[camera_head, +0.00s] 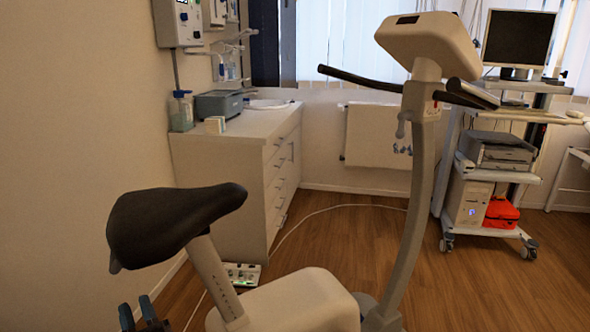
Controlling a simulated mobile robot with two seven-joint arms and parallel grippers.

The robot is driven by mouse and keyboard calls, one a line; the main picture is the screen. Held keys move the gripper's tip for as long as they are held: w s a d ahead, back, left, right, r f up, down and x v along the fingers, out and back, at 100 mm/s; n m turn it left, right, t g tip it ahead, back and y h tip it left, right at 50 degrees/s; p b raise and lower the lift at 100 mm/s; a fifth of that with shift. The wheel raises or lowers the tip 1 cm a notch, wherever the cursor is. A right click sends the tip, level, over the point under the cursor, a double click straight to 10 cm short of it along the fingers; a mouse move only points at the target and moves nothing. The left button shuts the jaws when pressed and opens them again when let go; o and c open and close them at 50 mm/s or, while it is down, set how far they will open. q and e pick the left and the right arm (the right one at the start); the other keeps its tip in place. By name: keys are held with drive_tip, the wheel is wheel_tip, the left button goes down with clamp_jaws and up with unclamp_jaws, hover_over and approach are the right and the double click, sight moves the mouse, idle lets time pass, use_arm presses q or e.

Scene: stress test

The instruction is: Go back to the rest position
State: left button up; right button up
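My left gripper (136,306) shows at the bottom left edge of the head view, below the black bike saddle. Its two dark fingertips stand apart with nothing visible between them. The rest of this gripper is cut off by the frame's lower edge. My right gripper is not in the picture.
An exercise bike with a black saddle (165,222) and a pale console (428,44) fills the near middle. A white cabinet (222,164) stands against the left wall. A wheeled equipment cart (489,176) stands at the right. The wooden floor (480,285) at the lower right is clear.

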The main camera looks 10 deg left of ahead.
use_arm(q)
drive_tip(key=w+d+m+t+h, duration=0.2)
drive_tip(key=w+d+m+h, duration=0.35)
drive_tip(key=h, duration=0.55)
drive_tip(key=s+d+f+m+g+h+p, duration=0.1)
drive_tip(key=s+d+m+g+h+p, duration=0.15)
drive_tip(key=s+m+h, duration=0.2)
drive_tip(key=s+d+f+m+g+h+p, duration=0.1)
drive_tip(key=s+f+g+p, duration=0.2)
drive_tip(key=s, duration=1.2)
drive_tip(key=s+d+f+m+g+h+p, duration=0.1)
drive_tip(key=s+f+g+p, duration=0.3)
drive_tip(key=s, duration=1.1)
drive_tip(key=shift+f+m+g, duration=0.3)
drive_tip(key=shift+g, duration=0.15)
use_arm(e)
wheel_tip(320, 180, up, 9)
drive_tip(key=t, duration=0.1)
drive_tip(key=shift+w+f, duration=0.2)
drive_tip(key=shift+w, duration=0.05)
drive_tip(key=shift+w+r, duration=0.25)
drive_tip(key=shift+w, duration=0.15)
use_arm(q)
drive_tip(key=shift+s+a, duration=0.1)
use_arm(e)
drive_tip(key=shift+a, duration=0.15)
